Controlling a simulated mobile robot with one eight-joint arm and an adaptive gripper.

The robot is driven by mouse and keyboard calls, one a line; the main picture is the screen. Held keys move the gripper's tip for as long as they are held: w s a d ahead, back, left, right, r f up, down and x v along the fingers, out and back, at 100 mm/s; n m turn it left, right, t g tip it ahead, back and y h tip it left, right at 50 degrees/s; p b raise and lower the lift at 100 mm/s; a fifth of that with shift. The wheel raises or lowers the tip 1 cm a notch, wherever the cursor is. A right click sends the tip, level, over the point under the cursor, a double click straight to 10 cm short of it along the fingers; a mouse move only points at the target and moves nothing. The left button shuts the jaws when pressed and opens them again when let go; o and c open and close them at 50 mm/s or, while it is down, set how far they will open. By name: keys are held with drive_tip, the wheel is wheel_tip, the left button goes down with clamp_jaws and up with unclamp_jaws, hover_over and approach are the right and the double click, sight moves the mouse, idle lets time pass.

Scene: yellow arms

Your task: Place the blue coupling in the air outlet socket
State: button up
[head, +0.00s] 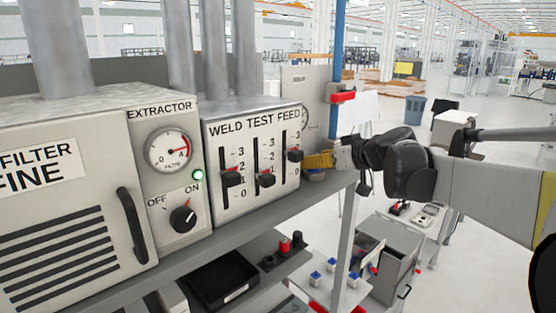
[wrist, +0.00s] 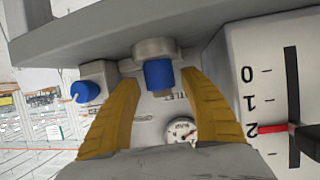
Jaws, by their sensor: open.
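My gripper (wrist: 160,78) is open in the wrist view, its two yellow fingers curving up either side of the blue coupling (wrist: 158,75). A gap shows between each finger and the coupling. The coupling's end meets the round grey socket (wrist: 155,49), beside a partly hidden label ending in "TLET"; I cannot tell how deep it sits. The wrist view is turned upside down. In the head view my gripper (head: 319,160) is at the shelf's right end, by the weld test feed box; the coupling is mostly hidden there.
A second blue part (wrist: 84,92) sits on a grey block beside the socket. A small gauge (wrist: 181,130) lies between the fingers. The weld test feed box (head: 252,160) with its slider levers stands close beside my gripper. A blue post (head: 337,70) rises behind it.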

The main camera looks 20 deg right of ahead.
drive_tip(key=b+v, duration=0.2)
drive_tip(key=v, duration=0.9)
drive_tip(key=s+a+f+g, duration=0.2)
drive_tip(key=s+a+f, duration=0.1)
drive_tip(key=a+f, duration=0.45)
drive_tip(key=s+a+f+g, duration=0.2)
drive_tip(key=s+a+f, duration=0.2)
drive_tip(key=a+f, duration=0.3)
drive_tip(key=s+a+f+m+g+h, duration=0.1)
drive_tip(key=s+a+f+m+h, duration=0.1)
drive_tip(key=s+a+f, duration=0.4)
drive_tip(key=s+f+h, duration=0.1)
drive_tip(key=s+f, duration=0.3)
drive_tip(key=f, duration=0.1)
drive_tip(key=shift+g, duration=0.4)
drive_tip(key=shift+a, duration=0.15)
drive_tip(key=shift+m, duration=0.3)
drive_tip(key=shift+c, duration=0.4)
